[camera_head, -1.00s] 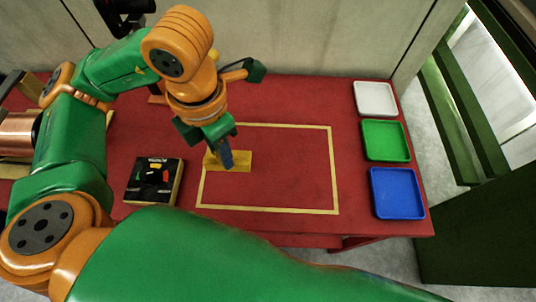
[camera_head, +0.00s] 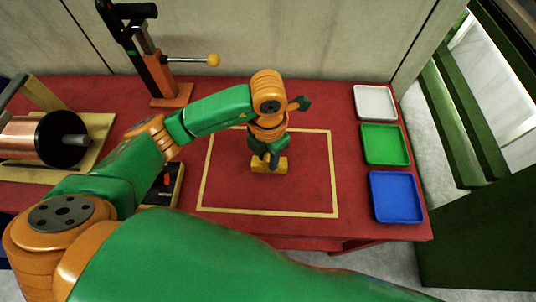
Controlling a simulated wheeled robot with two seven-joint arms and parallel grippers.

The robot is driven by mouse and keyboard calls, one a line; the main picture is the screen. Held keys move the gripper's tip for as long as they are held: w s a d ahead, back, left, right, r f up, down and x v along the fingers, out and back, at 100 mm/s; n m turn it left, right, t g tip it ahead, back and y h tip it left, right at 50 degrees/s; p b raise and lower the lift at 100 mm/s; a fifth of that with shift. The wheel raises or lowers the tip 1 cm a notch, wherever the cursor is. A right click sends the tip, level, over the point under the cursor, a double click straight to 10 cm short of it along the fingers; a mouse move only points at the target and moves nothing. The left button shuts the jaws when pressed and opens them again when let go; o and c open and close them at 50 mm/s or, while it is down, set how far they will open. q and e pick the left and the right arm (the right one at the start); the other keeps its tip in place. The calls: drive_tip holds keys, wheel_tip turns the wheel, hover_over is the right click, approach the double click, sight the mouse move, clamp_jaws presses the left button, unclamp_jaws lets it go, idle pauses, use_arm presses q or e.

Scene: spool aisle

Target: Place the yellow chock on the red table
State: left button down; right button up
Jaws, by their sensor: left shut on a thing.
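The yellow chock (camera_head: 261,165) is a small block inside the yellow outlined rectangle on the red table (camera_head: 275,195). My left gripper (camera_head: 271,160) is shut on the chock from above. The chock is at or just above the table surface; I cannot tell whether it touches. The gripper's fingers hide the middle of the chock. My right gripper is not in view.
White (camera_head: 375,102), green (camera_head: 385,145) and blue (camera_head: 396,197) trays line the table's right side. A lever press (camera_head: 160,70) stands at the back left. A copper spool (camera_head: 40,140) on a wooden stand is at far left. A black box (camera_head: 165,187) is partly behind my arm.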

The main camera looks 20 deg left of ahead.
use_arm(q)
drive_tip(key=c, duration=0.6)
unclamp_jaws()
drive_tip(key=shift+r, duration=0.4)
wheel_tip(320, 180, up, 12)
drive_tip(key=p, duration=0.1)
drive_tip(key=shift+f, duration=0.25)
drive_tip(key=shift+r, duration=0.1)
